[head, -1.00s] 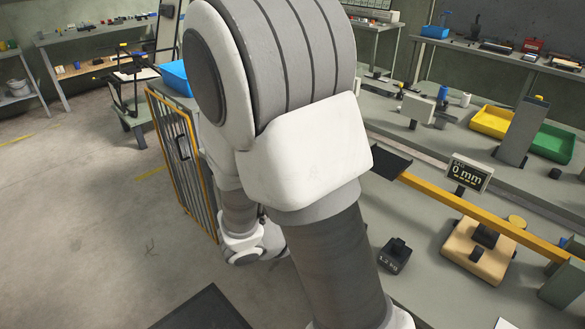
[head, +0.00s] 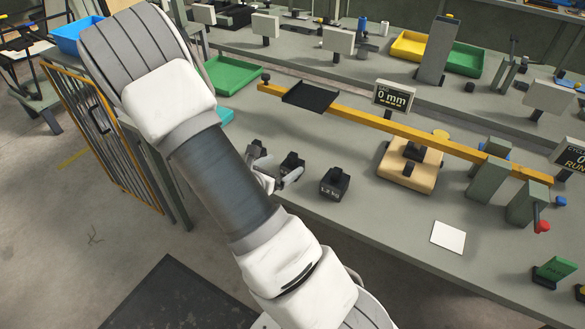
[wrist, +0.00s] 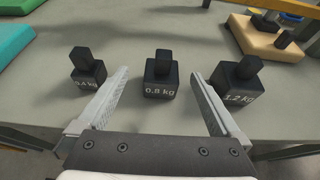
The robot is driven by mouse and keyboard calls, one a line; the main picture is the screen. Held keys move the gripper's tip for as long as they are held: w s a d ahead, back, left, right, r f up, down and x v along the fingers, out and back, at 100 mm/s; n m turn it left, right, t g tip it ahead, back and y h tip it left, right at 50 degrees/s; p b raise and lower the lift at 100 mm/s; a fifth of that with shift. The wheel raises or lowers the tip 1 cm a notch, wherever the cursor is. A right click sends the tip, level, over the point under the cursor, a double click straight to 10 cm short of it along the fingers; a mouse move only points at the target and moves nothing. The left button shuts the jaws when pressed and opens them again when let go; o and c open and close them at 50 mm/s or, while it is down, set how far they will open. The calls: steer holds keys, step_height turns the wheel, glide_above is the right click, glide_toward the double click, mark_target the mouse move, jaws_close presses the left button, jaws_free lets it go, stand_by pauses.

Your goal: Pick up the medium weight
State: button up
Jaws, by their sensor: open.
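Three black block weights with knobs stand in a row in the wrist view. The medium weight, marked 0.8 kg (wrist: 162,78), is in the middle. The 0.4 kg weight (wrist: 87,72) is on the left and the 1.2 kg weight (wrist: 236,82) on the right. My gripper (wrist: 160,82) is open and empty, its fingers to the left and right of the medium weight in the picture; I cannot tell the exact height gap. In the head view the medium weight (head: 292,164) shows beside my gripper's fingers, and the 1.2 kg weight (head: 335,182) stands to the right.
A wooden block base (head: 407,172) stands right of the weights under a yellow beam (head: 430,138) with a black plate (head: 310,97). A green tray (head: 232,75) is behind. A white card (head: 448,236) lies on the bench. A yellow-framed gate (head: 100,130) stands at left.

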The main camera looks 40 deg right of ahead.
mark_target(290, 163)
steer(key=shift+s+f+b+x, duration=0.1)
steer(key=shift+f+b+x, duration=0.1)
steer(key=shift+x, duration=1.35)
steer(key=shift+s+f+b+x, duration=0.1)
steer(key=shift+b+x, duration=0.05)
steer(key=shift+x, duration=1.4)
steer(key=shift+c, duration=0.3)
steer(key=shift+a, duration=0.1)
jaws_close()
steer(key=shift+r, duration=0.1)
